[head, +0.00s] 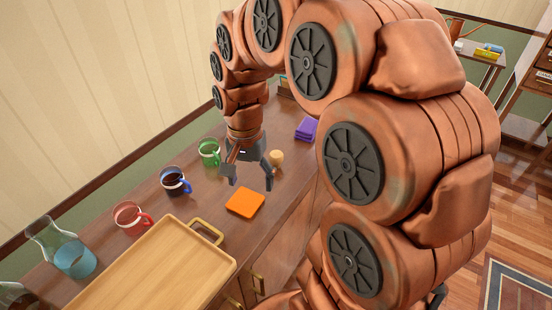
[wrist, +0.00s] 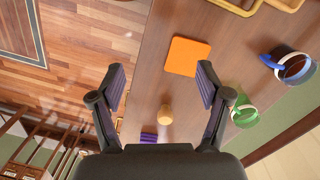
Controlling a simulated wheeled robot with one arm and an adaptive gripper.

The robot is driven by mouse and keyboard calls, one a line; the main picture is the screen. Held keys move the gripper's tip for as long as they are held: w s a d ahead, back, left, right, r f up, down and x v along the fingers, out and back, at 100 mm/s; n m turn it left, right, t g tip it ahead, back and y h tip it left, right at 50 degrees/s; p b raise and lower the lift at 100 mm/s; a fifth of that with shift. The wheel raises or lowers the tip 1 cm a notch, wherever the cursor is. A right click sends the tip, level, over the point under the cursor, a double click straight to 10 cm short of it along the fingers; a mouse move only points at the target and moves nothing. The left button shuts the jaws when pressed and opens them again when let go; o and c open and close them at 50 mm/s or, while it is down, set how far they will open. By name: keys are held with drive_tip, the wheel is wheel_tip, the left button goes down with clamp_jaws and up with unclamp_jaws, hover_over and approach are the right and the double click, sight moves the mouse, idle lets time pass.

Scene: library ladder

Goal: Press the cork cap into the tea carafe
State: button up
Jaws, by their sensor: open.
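The cork cap (head: 277,157) is a small light-tan piece on the wooden counter, just right of my gripper in the head view. It also shows in the wrist view (wrist: 165,114), low between the fingers and apart from them. My gripper (head: 250,184) is open and empty above the counter; its spread fingers frame the wrist view (wrist: 162,75). A glass carafe (head: 66,250) with blue liquid stands at the left in the head view. A second glass vessel (head: 15,296) with dark contents is cut off at the lower-left corner. I cannot tell which holds tea.
An orange square (head: 245,203) lies near my gripper. Green (head: 209,152), blue (head: 176,181) and red (head: 131,217) handled mugs line the wall side. A wooden tray (head: 160,268) lies in front of the carafe. A purple stack (head: 306,129) sits beyond the cap.

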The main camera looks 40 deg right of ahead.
drive_tip(key=w+d+f+m, duration=0.3)
drive_tip(key=w+d+m, duration=0.3)
drive_tip(key=w+d, duration=0.15)
drive_tip(key=m+t, duration=0.1)
drive_tip(key=m, duration=0.6)
hover_over(276, 154)
drive_tip(key=f, duration=0.3)
drive_tip(key=s+f, duration=0.1)
drive_tip(key=shift+a+f, duration=0.25)
drive_tip(key=shift+w+d+f+p, duration=0.1)
drive_tip(key=shift+f+p, duration=0.45)
drive_tip(key=shift+f, duration=0.8)
drive_tip(key=shift+w+f+p, duration=0.2)
drive_tip(key=shift+f+p, duration=0.3)
drive_tip(key=shift+f, duration=0.2)
drive_tip(key=shift+w+d+f+p, duration=0.15)
drive_tip(key=shift+f+p, duration=0.5)
drive_tip(key=shift+f, duration=1.2)
drive_tip(key=shift+c, duration=0.3)
drive_tip(key=c, duration=1)
